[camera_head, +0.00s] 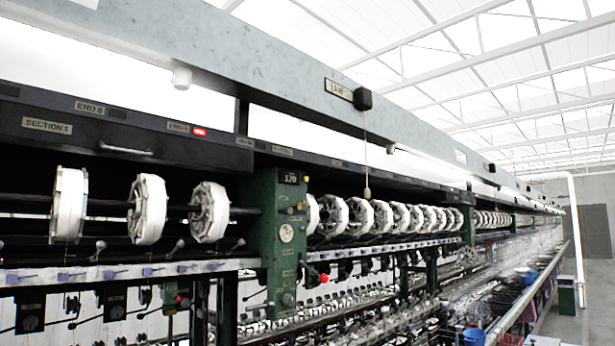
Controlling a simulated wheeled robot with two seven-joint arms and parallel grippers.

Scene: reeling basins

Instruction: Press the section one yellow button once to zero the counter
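The section 1 label (47,125) is on the dark panel at the upper left. A green post (268,260) stands right of the three nearest white reels. A small dark counter (291,177) at its top shows what looks like 170. A small yellowish spot (300,205) lies below the counter on the post; it is too small to tell surely as the yellow button. A round pale dial (286,233) and a dark knob (288,299) are lower on the post. Neither of my grippers is in view.
White reels (148,209) line the machine and recede to the right. A red knob (323,278) sticks out beside the post. A pull cord with a toggle (367,192) hangs from the beam. Blue containers (473,336) sit at the lower right, near a long rail (527,292).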

